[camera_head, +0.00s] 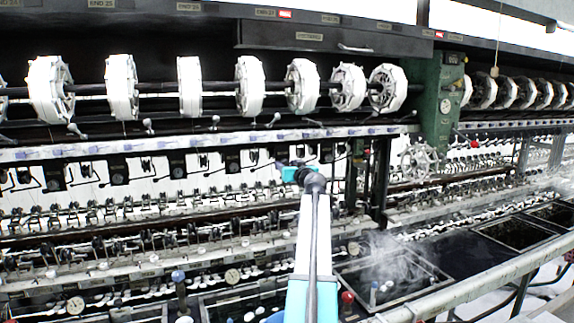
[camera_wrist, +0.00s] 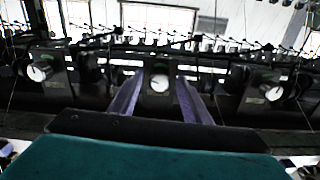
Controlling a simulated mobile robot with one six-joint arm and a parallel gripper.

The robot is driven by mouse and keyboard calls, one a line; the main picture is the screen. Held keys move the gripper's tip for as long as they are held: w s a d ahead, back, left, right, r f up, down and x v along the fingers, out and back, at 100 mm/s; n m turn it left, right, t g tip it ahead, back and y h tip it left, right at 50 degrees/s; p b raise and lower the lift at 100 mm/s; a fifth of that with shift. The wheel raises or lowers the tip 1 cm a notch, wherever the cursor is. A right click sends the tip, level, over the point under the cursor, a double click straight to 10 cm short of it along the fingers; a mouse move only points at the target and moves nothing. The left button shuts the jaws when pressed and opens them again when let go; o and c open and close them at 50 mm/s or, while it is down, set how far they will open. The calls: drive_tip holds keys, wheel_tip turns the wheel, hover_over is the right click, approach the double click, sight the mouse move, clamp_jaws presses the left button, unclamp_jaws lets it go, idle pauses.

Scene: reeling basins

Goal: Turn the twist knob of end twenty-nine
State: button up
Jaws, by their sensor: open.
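In the wrist view a pale round twist knob (camera_wrist: 159,83) on a dark block shows between the two purple fingers of my gripper (camera_wrist: 160,98). The fingers are open, one to each side of the knob, with a visible gap to both sides. How far the fingertips are from it in depth I cannot tell. No readable number shows beside this knob, so I cannot confirm that it is end twenty-nine. In the head view my gripper (camera_head: 300,174) is small, held before the row of dark blocks under the long rail; the knob is not clear there.
Similar knobs sit to the left (camera_wrist: 40,72) and right (camera_wrist: 272,92) in the wrist view. Thin threads run near them. In the head view white reels (camera_head: 122,88) hang above, a green post (camera_head: 440,100) stands to the right, and a steaming basin (camera_head: 385,270) lies below.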

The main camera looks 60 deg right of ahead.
drive_tip(key=c, duration=1.1)
drive_tip(key=shift+o, duration=0.2)
drive_tip(key=shift+f+m+b, duration=0.1)
drive_tip(key=shift+m+b, duration=0.3)
drive_tip(key=shift+b, duration=0.15)
drive_tip(key=m+b, duration=0.3)
drive_tip(key=m, duration=0.3)
drive_tip(key=shift+w+b, duration=0.1)
drive_tip(key=shift+b, duration=0.2)
drive_tip(key=m, duration=0.4)
drive_tip(key=shift+a+r+m, duration=0.1)
drive_tip(key=shift+r+m, duration=0.1)
drive_tip(key=shift+m, duration=1.6)
